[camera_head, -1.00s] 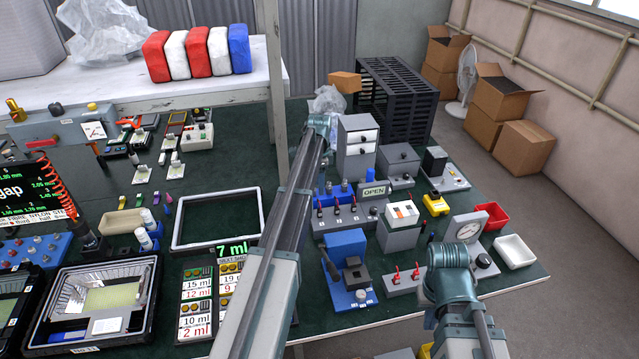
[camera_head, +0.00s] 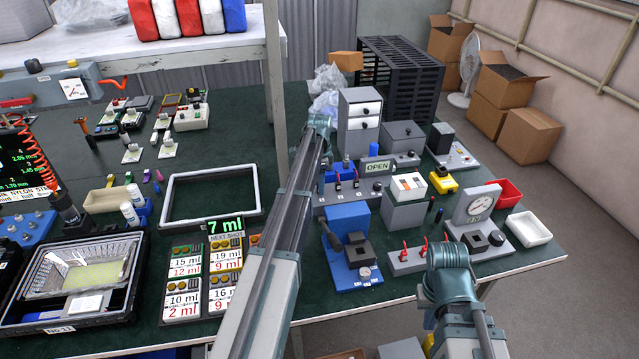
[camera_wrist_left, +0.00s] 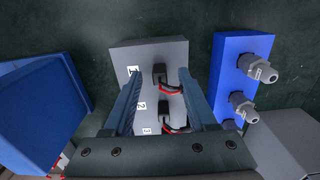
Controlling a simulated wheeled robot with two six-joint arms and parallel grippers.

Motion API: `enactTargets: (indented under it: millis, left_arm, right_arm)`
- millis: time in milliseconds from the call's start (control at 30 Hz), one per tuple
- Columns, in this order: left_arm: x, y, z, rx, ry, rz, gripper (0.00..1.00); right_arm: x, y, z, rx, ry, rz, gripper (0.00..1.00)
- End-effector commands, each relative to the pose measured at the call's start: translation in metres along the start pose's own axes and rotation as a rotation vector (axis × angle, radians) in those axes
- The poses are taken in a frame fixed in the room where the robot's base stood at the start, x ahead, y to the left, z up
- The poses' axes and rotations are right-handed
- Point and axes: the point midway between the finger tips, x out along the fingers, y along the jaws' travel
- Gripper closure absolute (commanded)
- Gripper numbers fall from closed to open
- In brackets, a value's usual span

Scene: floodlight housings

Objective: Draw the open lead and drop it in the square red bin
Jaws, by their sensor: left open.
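The square red bin (camera_head: 509,190) stands at the table's right edge in the head view. A grey block with red-and-black leads (camera_head: 345,202) stands mid-table beside an OPEN sign (camera_head: 377,167). In the left wrist view, the block (camera_wrist_left: 135,52) carries the labels 1, 2 and 3. A lead at the 1 (camera_wrist_left: 169,87) and a lead at the 2 (camera_wrist_left: 174,127) show there. My left gripper (camera_wrist_left: 158,74) is open and empty, its fingertips either side of the lead at the 1. I cannot tell which lead is the open one.
A blue block with grey cable fittings (camera_wrist_left: 230,70) is close on the right in the wrist view.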

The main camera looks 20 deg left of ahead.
Motion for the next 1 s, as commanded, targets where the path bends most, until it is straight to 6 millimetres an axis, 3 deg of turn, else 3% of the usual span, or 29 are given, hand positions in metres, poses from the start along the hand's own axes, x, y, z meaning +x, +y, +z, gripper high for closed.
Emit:
enactTargets:
  millis: [100,433,767,1000]
  left_arm:
    - [0.0139,0.0001,0.0000,0.000,0.000,0.000,0.43]
    - [0.0141,0.0000,0.0000,0.000,0.000,0.000,0.43]
    - [0.0142,0.0000,0.0000,0.000,0.000,0.000,1.00]
    - [0.0141,0.0001,0.0000,0.000,0.000,0.000,1.00]
  right_arm:
    - [0.0138,-0.0013,-0.0008,0.000,0.000,0.000,1.00]
    - [0.0140,-0.0013,-0.0008,0.000,0.000,0.000,1.00]
    - [0.0141,-0.0013,-0.0008,0.000,0.000,0.000,1.00]
    - [0.0140,-0.0013,-0.0008,0.000,0.000,0.000,1.00]
